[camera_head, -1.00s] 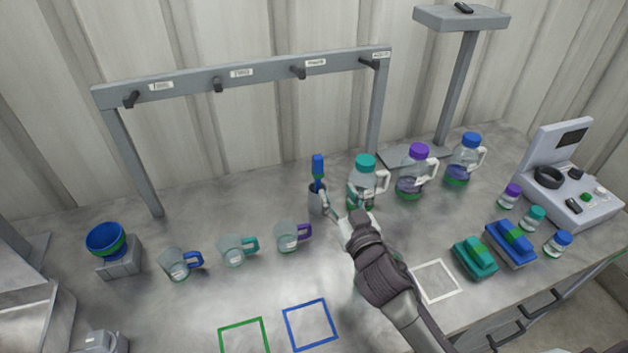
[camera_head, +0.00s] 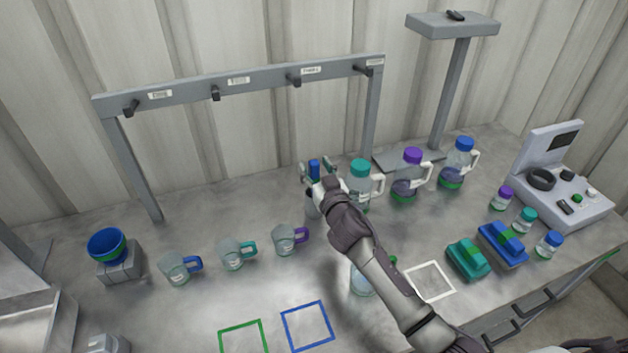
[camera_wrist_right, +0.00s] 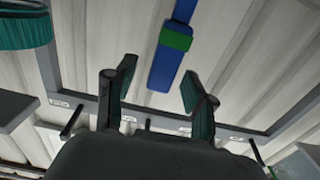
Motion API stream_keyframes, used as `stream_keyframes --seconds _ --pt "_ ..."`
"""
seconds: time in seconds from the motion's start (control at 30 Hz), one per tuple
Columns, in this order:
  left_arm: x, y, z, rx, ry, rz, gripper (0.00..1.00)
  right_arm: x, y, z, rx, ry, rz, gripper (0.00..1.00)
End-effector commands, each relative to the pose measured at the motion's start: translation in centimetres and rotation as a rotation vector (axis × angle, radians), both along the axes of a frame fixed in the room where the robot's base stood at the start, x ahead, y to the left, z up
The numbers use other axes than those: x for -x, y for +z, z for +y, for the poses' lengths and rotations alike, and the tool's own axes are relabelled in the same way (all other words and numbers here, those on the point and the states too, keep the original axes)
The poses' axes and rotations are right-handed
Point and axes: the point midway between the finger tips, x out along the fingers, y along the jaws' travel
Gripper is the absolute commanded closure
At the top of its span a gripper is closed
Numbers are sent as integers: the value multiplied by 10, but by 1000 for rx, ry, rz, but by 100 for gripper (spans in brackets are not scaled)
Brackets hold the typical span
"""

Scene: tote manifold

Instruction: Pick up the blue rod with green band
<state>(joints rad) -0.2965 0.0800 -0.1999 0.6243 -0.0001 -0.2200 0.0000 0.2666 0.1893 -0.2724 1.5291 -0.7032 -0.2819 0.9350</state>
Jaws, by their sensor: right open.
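The blue rod (camera_head: 314,169) stands in a grey cup (camera_head: 311,207) on the table; its lower part is hidden in the head view. In the right wrist view the blue rod with its green band (camera_wrist_right: 176,40) shows at top centre. My right gripper (camera_head: 317,172) is at the rod's upper part, with a finger on each side in the head view. In the wrist view its open fingers (camera_wrist_right: 158,84) have a gap between them. The rod's end lies in line with that gap; contact cannot be told. My left gripper is not in view.
A teal-capped jug (camera_head: 359,172) stands close to the right of my gripper, and its teal cap (camera_wrist_right: 25,30) shows in the wrist view. A grey rack (camera_head: 250,83) with hooks stands behind.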

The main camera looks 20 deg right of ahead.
Motion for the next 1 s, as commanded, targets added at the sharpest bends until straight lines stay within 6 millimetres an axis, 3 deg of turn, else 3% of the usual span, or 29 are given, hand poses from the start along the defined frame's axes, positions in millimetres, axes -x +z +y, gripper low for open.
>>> stream_keyframes --seconds 0.1,0.37,0.7,1.0 --pt "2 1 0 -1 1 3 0 -11 0 1 -1 1 0 46" --pt "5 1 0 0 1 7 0 -13 0 1 -1 1 0 46" --pt "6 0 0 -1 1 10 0 -13 0 1 -1 0 1 100" --pt "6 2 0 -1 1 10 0 -13 5 0 -1 0 -2 100"
